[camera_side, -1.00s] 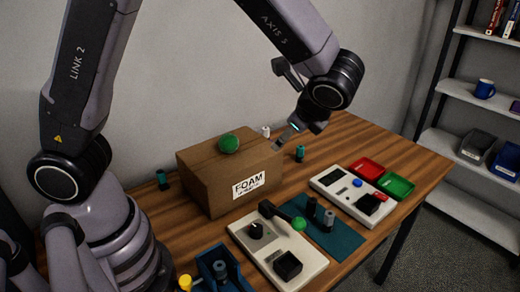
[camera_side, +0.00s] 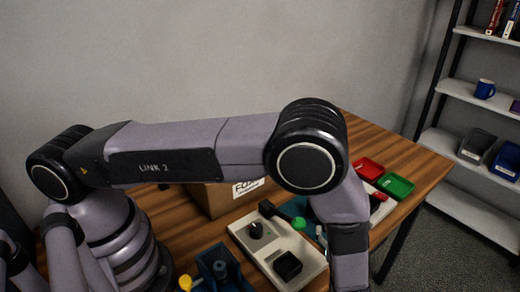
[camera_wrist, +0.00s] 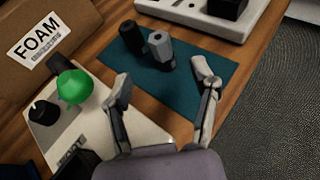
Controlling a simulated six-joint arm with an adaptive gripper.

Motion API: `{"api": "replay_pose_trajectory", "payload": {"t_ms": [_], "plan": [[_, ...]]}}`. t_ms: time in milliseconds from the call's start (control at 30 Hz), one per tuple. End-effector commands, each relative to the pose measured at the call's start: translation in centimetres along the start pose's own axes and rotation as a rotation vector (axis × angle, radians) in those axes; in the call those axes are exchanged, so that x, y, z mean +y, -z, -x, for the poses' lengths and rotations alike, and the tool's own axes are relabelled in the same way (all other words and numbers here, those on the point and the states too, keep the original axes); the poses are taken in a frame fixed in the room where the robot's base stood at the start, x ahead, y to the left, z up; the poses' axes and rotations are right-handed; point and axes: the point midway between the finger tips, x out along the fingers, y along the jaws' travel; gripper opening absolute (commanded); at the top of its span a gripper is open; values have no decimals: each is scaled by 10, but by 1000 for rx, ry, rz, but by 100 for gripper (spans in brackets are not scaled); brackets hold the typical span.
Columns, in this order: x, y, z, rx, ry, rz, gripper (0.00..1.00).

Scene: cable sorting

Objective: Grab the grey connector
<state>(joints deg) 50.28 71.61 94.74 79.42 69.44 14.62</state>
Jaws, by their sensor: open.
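The grey connector (camera_wrist: 163,52) stands on a teal mat (camera_wrist: 197,97) in the wrist view. A black connector (camera_wrist: 131,38) stands close to its left. My gripper (camera_wrist: 162,85) is open and empty, with one finger at each side of the view. In the picture, the grey connector lies above and between the fingertips, with no visible contact. In the side view my arm hides the connectors and much of the mat, and my gripper is out of sight.
A white panel with a black knob (camera_wrist: 43,113) and a green ball-topped lever (camera_wrist: 74,87) is left of the mat. The FOAM box (camera_wrist: 75,35) stands behind it. Another white panel (camera_wrist: 190,12) lies beyond the mat. Red (camera_side: 368,170) and green (camera_side: 396,186) trays sit at the table's right.

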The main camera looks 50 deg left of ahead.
Motion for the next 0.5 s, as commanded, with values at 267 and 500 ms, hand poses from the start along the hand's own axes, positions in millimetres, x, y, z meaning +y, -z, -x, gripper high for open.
{"api": "replay_pose_trajectory", "payload": {"t_ms": [267,500], "plan": [[0,-2,-25,1,-2,3,61],[1,-5,-61,2,-4,2,61]]}}
